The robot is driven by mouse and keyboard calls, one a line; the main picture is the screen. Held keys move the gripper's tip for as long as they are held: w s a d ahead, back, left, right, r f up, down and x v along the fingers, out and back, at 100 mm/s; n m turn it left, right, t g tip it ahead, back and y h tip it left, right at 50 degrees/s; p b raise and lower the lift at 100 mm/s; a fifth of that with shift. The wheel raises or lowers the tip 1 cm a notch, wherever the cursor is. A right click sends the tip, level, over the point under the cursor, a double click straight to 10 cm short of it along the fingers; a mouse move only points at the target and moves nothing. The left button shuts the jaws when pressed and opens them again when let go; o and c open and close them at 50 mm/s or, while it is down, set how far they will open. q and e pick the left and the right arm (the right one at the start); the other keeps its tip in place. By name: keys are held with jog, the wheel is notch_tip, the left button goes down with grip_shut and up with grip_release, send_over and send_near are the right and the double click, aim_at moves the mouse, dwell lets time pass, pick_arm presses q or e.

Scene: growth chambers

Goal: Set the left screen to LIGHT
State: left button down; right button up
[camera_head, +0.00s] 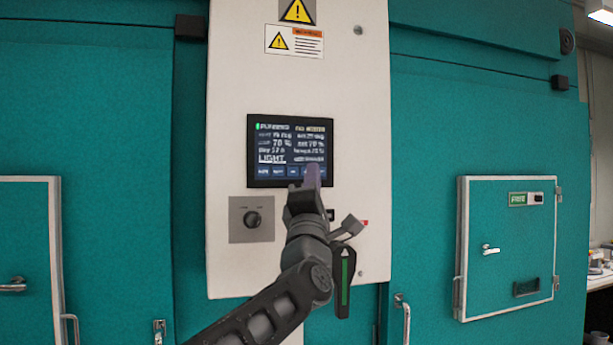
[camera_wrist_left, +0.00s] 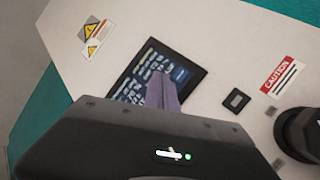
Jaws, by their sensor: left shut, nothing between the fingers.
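The screen (camera_head: 290,145) is a dark touch panel on the white control panel. Its lower left shows the large word LIGHT, with a row of small buttons beneath. My left gripper (camera_head: 312,170) is shut and empty, its fingertips in front of the screen's lower right corner, over the right end of the button row. In the left wrist view the screen (camera_wrist_left: 139,73) is tilted, and the purple-grey fingers (camera_wrist_left: 162,88) cover part of its lower area. I cannot tell whether the fingertips touch the glass. My right gripper is not in view.
A black rotary knob (camera_head: 252,218) on a grey plate sits below the screen. Warning labels (camera_head: 294,41) are above it. Teal chamber walls flank the white panel (camera_head: 230,110), with a framed hatch (camera_head: 508,270) at right. A red caution label (camera_wrist_left: 281,75) shows in the wrist view.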

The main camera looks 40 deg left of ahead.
pick_arm(q)
jog(key=s+d, duration=0.1)
jog(key=s+d+b, duration=0.1)
jog(key=d, duration=0.1)
jog(key=shift+s, duration=0.1)
dwell(0.8)
